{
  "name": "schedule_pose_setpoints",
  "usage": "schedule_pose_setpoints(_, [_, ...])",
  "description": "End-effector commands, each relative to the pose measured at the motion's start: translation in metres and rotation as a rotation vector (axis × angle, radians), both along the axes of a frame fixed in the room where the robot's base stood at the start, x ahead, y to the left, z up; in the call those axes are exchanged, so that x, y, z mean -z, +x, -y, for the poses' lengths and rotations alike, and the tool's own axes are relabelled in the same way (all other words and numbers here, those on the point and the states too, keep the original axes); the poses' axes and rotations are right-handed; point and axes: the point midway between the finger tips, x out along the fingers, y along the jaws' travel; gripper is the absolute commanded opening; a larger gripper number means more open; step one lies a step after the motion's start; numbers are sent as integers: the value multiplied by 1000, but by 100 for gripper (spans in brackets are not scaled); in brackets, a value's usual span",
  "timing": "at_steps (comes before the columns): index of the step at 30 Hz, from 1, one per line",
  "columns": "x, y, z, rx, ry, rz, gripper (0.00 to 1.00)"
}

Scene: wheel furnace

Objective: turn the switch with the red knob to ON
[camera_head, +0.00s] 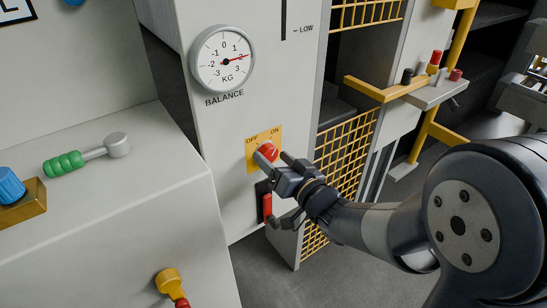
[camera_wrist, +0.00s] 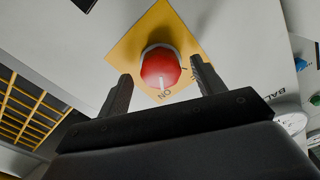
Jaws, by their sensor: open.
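The red knob (camera_head: 269,152) sits on a yellow plate (camera_head: 251,163) marked OFF and ON, on the pale cabinet front. It also shows in the wrist view as a red knob (camera_wrist: 160,68) on the yellow plate (camera_wrist: 128,46). A white line on the knob points roughly toward the ON label in the wrist view. My gripper (camera_head: 273,159) is open at the plate, and in the wrist view its two fingers (camera_wrist: 162,86) stand on either side of the knob. I cannot tell whether they touch it.
A round balance dial (camera_head: 223,59) is above the knob. A red handle (camera_head: 267,205) is just below my gripper. A yellow mesh door (camera_head: 345,160) is at the right. A green-gripped lever (camera_head: 64,164) lies on the left bench, away from my arm.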

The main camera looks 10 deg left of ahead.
Motion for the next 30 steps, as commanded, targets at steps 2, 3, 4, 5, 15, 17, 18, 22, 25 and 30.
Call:
schedule_pose_setpoints(2, [-2,-8,10,1,0,0,65])
schedule_pose_setpoints(3, [-1,-13,16,2,-1,-1,65])
schedule_pose_setpoints(4, [-2,-17,21,3,0,0,65])
schedule_pose_setpoints(5, [-2,-21,26,3,0,-1,65])
schedule_pose_setpoints(15, [-1,-58,69,2,0,-1,65])
schedule_pose_setpoints(17, [-1,-61,72,1,0,-1,65])
schedule_pose_setpoints(18, [0,-63,74,1,1,0,65])
schedule_pose_setpoints(22, [0,-65,75,-1,1,0,65])
schedule_pose_setpoints(25, [0,-65,75,-1,1,0,65])
schedule_pose_setpoints(30, [0,-64,74,-1,1,0,65])
